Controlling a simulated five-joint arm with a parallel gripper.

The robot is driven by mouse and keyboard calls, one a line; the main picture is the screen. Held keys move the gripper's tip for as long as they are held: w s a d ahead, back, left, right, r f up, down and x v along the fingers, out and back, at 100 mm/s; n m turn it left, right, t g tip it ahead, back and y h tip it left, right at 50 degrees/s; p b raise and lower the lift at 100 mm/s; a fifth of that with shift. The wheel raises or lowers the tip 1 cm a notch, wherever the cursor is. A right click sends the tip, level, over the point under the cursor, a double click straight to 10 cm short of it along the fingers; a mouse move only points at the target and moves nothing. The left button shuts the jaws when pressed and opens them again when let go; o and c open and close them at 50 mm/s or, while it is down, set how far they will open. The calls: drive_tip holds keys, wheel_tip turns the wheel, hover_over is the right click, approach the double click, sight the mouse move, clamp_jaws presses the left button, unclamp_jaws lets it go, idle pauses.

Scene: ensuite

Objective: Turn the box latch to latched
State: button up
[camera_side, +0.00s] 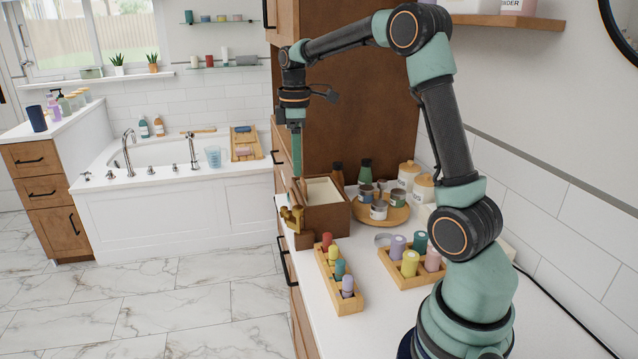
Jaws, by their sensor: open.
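A brown wooden box (328,219) with a pale top or interior stands on the white counter, near its left edge. A brass-coloured latch (291,219) is on the box's left side; it is small, and its exact turn position is hard to tell. My gripper (297,178) points straight down from above, its teal fingers just above the latch and beside the box's left edge. It is open, and I see nothing held. Whether a fingertip touches the latch or the box cannot be told from this view.
A round wooden tray (398,218) with tins and jars is right of the box. Two wooden racks of coloured rolls, one nearer (348,304) and one right (396,279), stand in front. A tall brown cabinet side (345,110) rises behind. The floor lies left of the counter.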

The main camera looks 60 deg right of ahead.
sight(299, 207)
drive_tip(key=shift+r, duration=0.4)
wheel_tip(299, 207, down, 12)
drive_tip(key=n, duration=0.6)
drive_tip(key=shift+f, duration=0.1)
idle(0.4)
clamp_jaws()
